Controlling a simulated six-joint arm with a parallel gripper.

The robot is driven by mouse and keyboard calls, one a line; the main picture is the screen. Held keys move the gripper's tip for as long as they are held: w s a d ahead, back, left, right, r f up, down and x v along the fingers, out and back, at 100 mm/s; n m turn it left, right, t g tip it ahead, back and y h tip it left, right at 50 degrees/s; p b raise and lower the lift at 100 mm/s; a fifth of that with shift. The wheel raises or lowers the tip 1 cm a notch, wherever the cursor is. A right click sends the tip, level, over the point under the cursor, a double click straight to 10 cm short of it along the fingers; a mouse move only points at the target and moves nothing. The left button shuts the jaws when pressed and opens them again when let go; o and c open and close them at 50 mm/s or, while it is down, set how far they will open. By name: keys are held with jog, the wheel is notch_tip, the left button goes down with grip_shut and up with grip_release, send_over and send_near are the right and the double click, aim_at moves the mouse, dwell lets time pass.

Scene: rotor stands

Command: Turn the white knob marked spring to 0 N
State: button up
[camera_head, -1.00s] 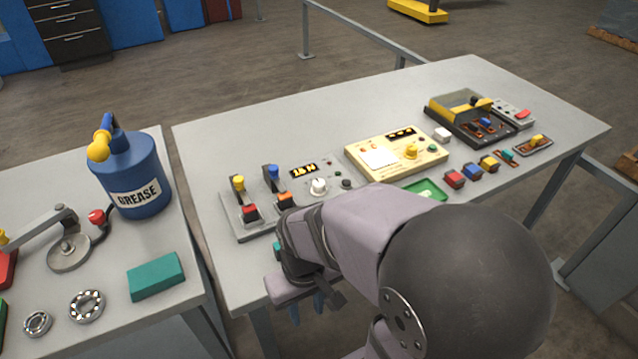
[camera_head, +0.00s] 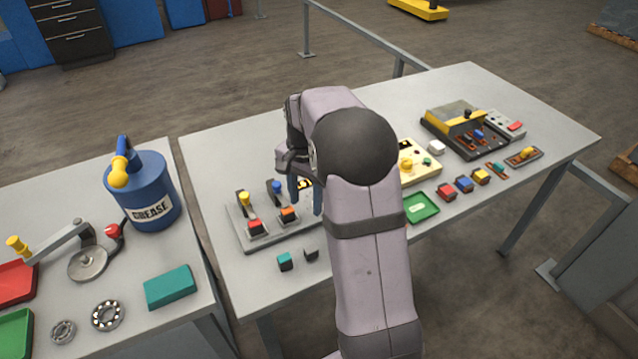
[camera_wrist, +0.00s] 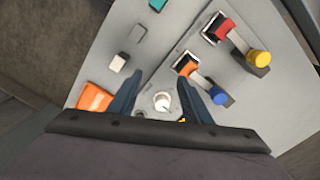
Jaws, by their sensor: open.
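The white knob (camera_wrist: 162,101) lies between the two blue fingers of my gripper (camera_wrist: 161,77) in the wrist view, with gaps on both sides. The gripper is open and holds nothing. In the head view my gripper (camera_head: 305,204) points down over the right part of the grey lever panel (camera_head: 243,232), and my arm hides the knob. The panel's small display (camera_head: 305,184) shows only in part behind a finger, and its number cannot be read. How far the fingertips are above the panel is unclear.
Left of the gripper stand a lever with a yellow end (camera_head: 244,199) and one with a blue end (camera_head: 276,187). Loose teal (camera_head: 285,261) and dark (camera_head: 311,254) blocks lie in front. The cream box (camera_head: 420,165) and green tray (camera_head: 422,207) are right of my arm.

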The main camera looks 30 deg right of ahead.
jog(key=w+d+m, duration=0.1)
jog(key=d+m, duration=0.1)
jog(key=w+d+m+p, duration=0.1)
jog(key=w+d+m, duration=0.1)
jog(key=w+d+r+m+p, duration=0.1)
jog(key=w+d, duration=0.1)
jog(key=shift+w+d+m, duration=0.2)
jog(key=shift+w+m, duration=0.05)
jog(key=shift+m, duration=0.15)
jog(key=shift+f, duration=0.1)
jog(key=shift+f+p, duration=1.4)
jog(key=shift+f, duration=2.15)
jog(key=c, duration=1.1)
